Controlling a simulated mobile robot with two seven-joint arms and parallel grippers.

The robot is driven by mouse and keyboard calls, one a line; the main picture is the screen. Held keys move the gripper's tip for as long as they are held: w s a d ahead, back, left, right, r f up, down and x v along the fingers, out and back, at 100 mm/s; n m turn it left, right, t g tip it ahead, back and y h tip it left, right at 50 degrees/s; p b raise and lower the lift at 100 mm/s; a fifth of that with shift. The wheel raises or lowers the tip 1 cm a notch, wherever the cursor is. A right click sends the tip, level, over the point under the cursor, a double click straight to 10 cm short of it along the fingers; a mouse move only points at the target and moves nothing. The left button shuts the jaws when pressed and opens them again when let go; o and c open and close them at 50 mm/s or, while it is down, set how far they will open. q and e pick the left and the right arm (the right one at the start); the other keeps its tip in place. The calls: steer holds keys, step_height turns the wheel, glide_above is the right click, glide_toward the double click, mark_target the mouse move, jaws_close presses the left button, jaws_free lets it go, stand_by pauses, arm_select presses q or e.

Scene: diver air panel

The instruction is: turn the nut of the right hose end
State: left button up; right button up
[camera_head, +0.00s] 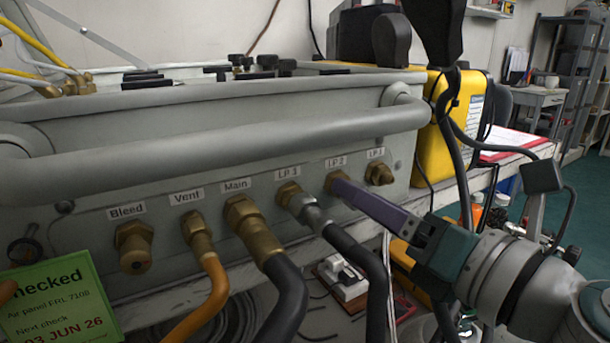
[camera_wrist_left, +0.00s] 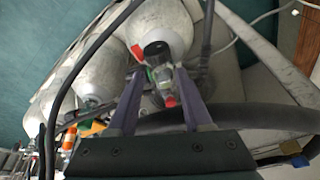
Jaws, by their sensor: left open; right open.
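A row of labelled fittings lines the front of the grey air panel (camera_head: 80,245). The rightmost hose with a visible end is at LP 3, with a brass fitting (camera_head: 287,192), a silver nut (camera_head: 310,213) and a black hose (camera_head: 365,265). My right gripper (camera_head: 338,188) is at the LP 2 fitting (camera_head: 331,181), its purple fingers largely covering it. The fingers overlap, so contact cannot be told; the gripper is open. My left gripper (camera_wrist_left: 159,72) shows only in the left wrist view, open, with a cylinder valve (camera_wrist_left: 158,60) seen between its fingers.
Brass hose ends at Main (camera_head: 250,228) and Vent (camera_head: 197,232) sit left of LP 3. Brass fittings stand at Bleed (camera_head: 134,247) and LP 1 (camera_head: 379,173). A thick grey rail (camera_head: 220,150) runs above the fittings. Grey cylinders (camera_wrist_left: 95,70) lie below my left gripper.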

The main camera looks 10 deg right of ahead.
steer(key=shift+w+a, duration=0.15)
steer(key=shift+w, duration=0.2)
steer(key=shift+s, duration=0.1)
jaws_close()
stand_by(0.3)
